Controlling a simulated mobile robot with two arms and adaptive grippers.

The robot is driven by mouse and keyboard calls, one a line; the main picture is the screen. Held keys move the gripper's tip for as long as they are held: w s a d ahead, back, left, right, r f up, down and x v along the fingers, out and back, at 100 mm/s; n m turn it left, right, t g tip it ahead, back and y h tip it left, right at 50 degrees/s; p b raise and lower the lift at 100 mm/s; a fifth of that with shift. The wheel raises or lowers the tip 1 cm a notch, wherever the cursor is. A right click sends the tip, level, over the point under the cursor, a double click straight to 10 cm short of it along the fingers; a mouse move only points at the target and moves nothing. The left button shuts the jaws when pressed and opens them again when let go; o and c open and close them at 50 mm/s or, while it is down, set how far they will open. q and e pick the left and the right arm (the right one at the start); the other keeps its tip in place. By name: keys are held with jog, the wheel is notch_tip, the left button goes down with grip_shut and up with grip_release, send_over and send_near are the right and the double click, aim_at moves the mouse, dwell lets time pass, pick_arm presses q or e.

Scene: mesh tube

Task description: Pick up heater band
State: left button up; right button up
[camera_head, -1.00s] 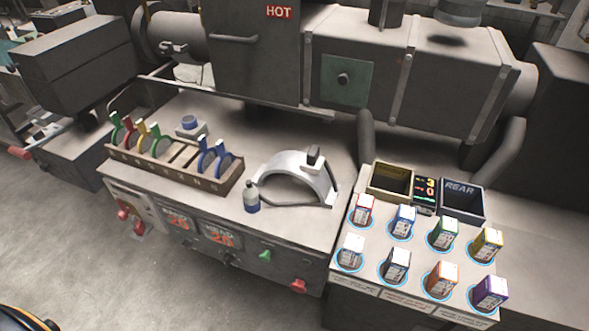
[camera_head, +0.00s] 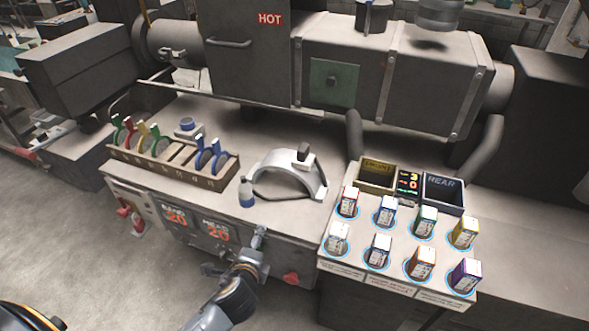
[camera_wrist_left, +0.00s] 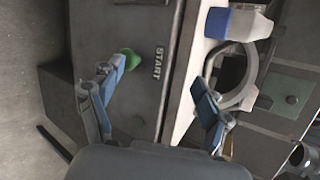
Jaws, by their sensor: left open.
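The heater band (camera_head: 286,171) is a pale arched half ring with a dark block on its upper right side, standing on the machine's bench top. In the left wrist view the heater band (camera_wrist_left: 250,80) shows as a pale curve beyond the right-hand finger, partly hidden. My left gripper (camera_head: 260,234) is in front of the bench's front panel, below and left of the band and apart from it. In the left wrist view my left gripper (camera_wrist_left: 158,80) has its two fingers spread, with nothing between them. My right gripper is not in view.
A rack (camera_head: 170,165) of coloured rings is farther left. Several small boxes stand on a panel (camera_head: 330,262) at the right. A green button (camera_wrist_left: 131,58) is by my left finger.

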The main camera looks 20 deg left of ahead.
pick_arm(q)
jog(key=w+d+r+m+t, duration=0.1)
jog(key=w+r+m+t, duration=0.15)
jog(key=r, duration=0.25)
jog(key=w+r+m+t, duration=0.1)
jog(key=w+r+m, duration=0.1)
jog(key=r+m, duration=0.25)
jog(key=m+t+h, duration=0.3)
jog(key=m+h, duration=0.1)
jog(key=m, duration=0.7)
send_near(300, 164)
jog(key=w, duration=1.2)
jog(key=shift+w+d+f+p, duration=0.2)
jog(key=shift+w+d+p, duration=0.05)
jog(key=shift+w+p, duration=0.15)
jog(key=shift+s, duration=0.1)
jog(key=shift+r, duration=0.1)
jog(key=shift+c, duration=1.1)
grip_shut()
jog(key=shift+r, duration=0.1)
